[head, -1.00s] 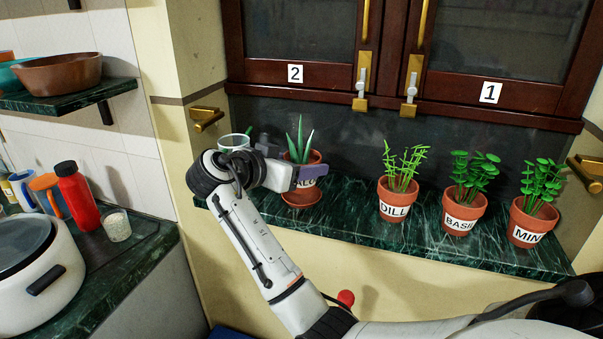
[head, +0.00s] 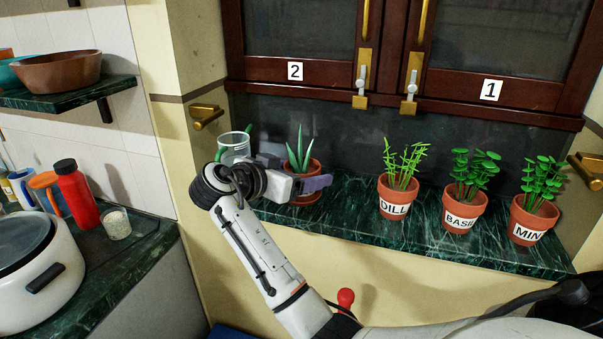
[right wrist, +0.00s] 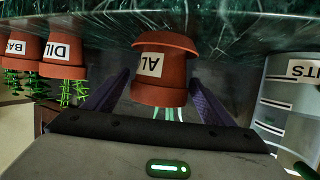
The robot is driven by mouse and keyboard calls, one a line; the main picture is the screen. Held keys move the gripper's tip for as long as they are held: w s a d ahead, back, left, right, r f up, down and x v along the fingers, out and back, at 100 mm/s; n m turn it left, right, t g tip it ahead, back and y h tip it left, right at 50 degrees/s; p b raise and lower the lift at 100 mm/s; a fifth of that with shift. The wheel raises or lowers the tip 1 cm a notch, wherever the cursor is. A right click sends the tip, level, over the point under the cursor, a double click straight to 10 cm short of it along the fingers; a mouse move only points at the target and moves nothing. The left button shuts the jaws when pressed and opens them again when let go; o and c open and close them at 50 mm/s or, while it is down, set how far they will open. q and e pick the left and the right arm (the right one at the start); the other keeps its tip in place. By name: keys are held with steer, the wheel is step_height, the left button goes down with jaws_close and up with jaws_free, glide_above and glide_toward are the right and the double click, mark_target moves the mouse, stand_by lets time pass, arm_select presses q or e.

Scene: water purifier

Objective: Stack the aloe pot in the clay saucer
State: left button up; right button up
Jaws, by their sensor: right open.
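The aloe pot (head: 314,166), a terracotta pot with a spiky green plant, stands upright on the ledge at the back, partly hidden by my gripper. In the right wrist view the aloe pot (right wrist: 160,72) appears upside down. Its base sits in the clay saucer (right wrist: 166,42), with no gap visible between them. The saucer (head: 305,199) barely shows under my gripper in the head view. My right gripper (head: 318,183) is open, with a purple finger on either side of the pot; the wrist view shows both fingers (right wrist: 160,84). My left gripper is not in view.
Potted dill (head: 393,197), basil (head: 462,212) and mint (head: 532,222) stand right of the aloe on the green marble ledge (head: 350,222). A clear container (head: 234,140) stands close on the left. The cabinet (head: 480,95) rises behind. Ledge between aloe and dill is clear.

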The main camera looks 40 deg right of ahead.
steer(key=shift+r, duration=0.3)
steer(key=shift+a, duration=0.35)
steer(key=b+v, duration=0.1)
steer(key=v, duration=1)
steer(key=shift+a, duration=0.15)
